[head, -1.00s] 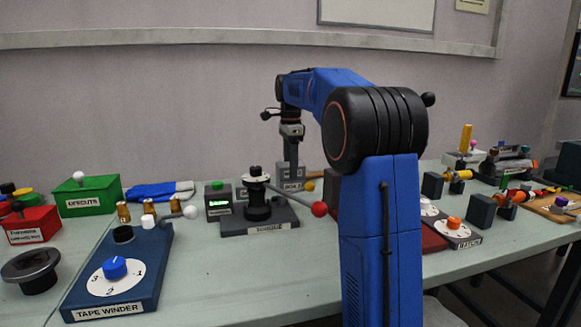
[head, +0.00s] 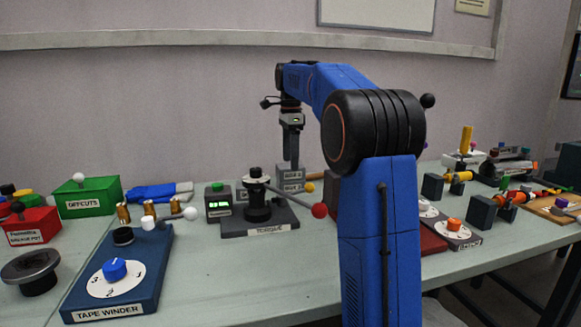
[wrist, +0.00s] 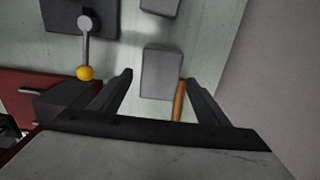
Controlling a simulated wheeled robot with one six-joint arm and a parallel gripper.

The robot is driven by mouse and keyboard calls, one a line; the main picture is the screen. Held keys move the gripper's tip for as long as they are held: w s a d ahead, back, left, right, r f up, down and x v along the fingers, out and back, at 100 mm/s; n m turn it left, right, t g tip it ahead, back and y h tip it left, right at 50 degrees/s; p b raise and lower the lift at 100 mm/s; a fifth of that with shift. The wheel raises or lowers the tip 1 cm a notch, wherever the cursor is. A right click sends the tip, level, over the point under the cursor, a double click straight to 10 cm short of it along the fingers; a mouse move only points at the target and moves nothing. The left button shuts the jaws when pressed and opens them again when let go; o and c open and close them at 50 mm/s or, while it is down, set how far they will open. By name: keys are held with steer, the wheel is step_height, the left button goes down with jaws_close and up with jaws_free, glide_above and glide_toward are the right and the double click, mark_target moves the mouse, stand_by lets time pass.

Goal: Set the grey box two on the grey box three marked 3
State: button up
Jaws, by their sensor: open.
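Two grey boxes stand one on top of the other behind the torque stand in the head view. The upper one, grey box two (head: 290,174), rests on the lower one, grey box three (head: 290,187). Their labels are too small to read surely. My gripper (head: 291,160) points down, open and empty, just above the stack. In the wrist view the top of the upper box (wrist: 162,72) shows between and beyond the open fingers. The lower box is hidden there.
Another grey box (head: 243,193) stands left of the stack, partly behind the torque stand (head: 270,222). A yellow-knobbed lever (wrist: 85,73) and a wooden handle (wrist: 179,102) lie close to the stack. A green offcuts box (head: 87,195) is farther left.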

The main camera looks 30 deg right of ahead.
step_height(320, 180, up, 8)
steer(key=shift+r, duration=0.15)
stand_by(0.6)
